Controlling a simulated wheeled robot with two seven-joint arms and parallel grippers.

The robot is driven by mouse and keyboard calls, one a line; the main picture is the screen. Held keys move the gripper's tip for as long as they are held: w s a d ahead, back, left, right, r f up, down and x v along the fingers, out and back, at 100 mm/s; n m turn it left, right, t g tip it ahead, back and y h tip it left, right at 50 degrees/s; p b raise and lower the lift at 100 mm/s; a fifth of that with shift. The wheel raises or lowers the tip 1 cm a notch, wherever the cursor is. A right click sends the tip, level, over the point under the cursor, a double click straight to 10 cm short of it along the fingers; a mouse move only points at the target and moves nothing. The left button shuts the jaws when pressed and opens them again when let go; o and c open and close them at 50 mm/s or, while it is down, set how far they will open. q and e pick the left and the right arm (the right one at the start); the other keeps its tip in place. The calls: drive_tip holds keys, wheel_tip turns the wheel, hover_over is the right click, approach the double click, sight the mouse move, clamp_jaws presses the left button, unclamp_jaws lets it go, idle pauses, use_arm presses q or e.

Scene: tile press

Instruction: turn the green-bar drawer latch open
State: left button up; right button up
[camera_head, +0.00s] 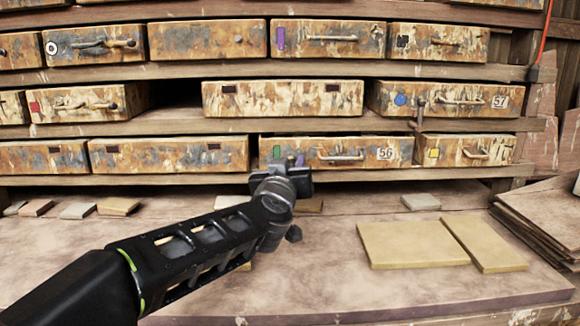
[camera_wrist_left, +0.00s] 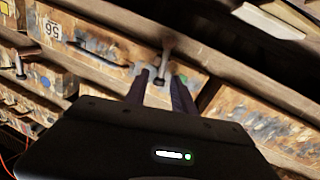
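The green-bar drawer (camera_head: 370,152) is in the lower row of the rack, with a green bar (camera_head: 277,152) at its left end and a "56" label. It also shows upside down in the left wrist view (camera_wrist_left: 100,45). A metal latch with a dark tip (camera_wrist_left: 166,58) hangs over the drawer's front edge near a green patch. In the head view my gripper hides this latch. My left gripper (camera_wrist_left: 163,82) is open, with one finger on each side of the latch tip. I cannot tell whether either finger touches it. My right gripper is not in view.
Another latch (camera_head: 418,112) hangs right of the drawer, between the blue-marked drawer (camera_head: 385,97) and the yellow-marked drawer (camera_head: 490,150). Tan tiles (camera_head: 412,244) lie on the bench below. Stacked sheets (camera_head: 545,225) stand at the right. The bench front is mostly clear.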

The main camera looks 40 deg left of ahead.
use_arm(q)
drive_tip(key=shift+c, duration=0.3)
clamp_jaws()
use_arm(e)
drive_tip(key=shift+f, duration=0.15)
